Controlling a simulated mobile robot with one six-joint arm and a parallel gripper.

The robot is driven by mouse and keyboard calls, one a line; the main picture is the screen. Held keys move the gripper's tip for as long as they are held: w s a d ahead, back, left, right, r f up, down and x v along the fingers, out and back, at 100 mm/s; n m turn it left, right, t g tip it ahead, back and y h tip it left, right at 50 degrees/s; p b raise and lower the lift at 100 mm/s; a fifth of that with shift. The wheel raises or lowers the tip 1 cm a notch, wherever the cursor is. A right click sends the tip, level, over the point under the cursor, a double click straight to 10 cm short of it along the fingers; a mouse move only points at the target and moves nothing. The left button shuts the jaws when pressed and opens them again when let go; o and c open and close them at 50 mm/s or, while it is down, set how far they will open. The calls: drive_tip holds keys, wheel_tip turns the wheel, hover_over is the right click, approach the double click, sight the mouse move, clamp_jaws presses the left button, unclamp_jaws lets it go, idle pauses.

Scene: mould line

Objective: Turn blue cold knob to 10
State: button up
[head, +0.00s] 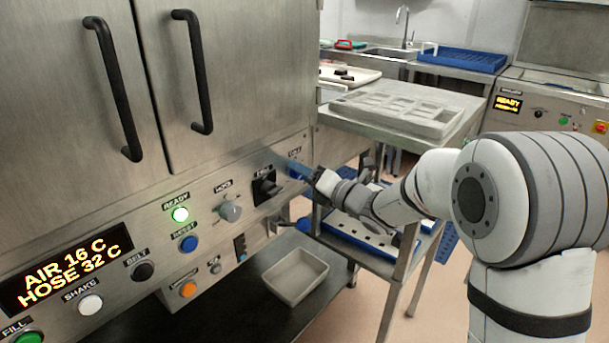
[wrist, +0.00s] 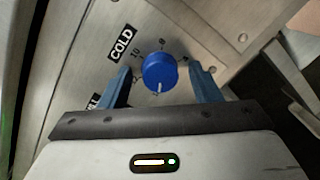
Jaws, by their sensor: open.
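The blue cold knob (wrist: 160,71) sits on the steel panel in the wrist view, beside the COLD label (wrist: 121,43). A scale with a 10 mark (wrist: 135,53) runs round it. Its white pointer line faces down in the picture, towards my gripper's body, away from the 10. My gripper (wrist: 159,66) is open, with one blue finger left and one right of the knob and a visible gap on each side. In the head view my gripper (head: 299,171) is at the panel's right end; the knob cannot be told apart from the fingers there.
A black switch (head: 265,187) and a grey knob (head: 230,211) are left of my gripper on the panel. Below are a grey bin (head: 297,277) and a cart with a blue tray (head: 358,240). A table with a mould tray (head: 400,112) stands behind.

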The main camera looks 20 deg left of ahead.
drive_tip(key=shift+c, duration=0.4)
drive_tip(key=c, duration=0.9)
drive_tip(key=shift+m, duration=0.3)
drive_tip(key=shift+w+d+m+g+p, duration=0.1)
drive_tip(key=shift+m+g+p, duration=0.4)
drive_tip(key=shift+m+p, duration=3.45)
drive_tip(key=shift+m+g+p, duration=0.5)
drive_tip(key=shift+m+p, duration=0.55)
drive_tip(key=shift+m, duration=5.8)
drive_tip(key=shift+f, duration=0.1)
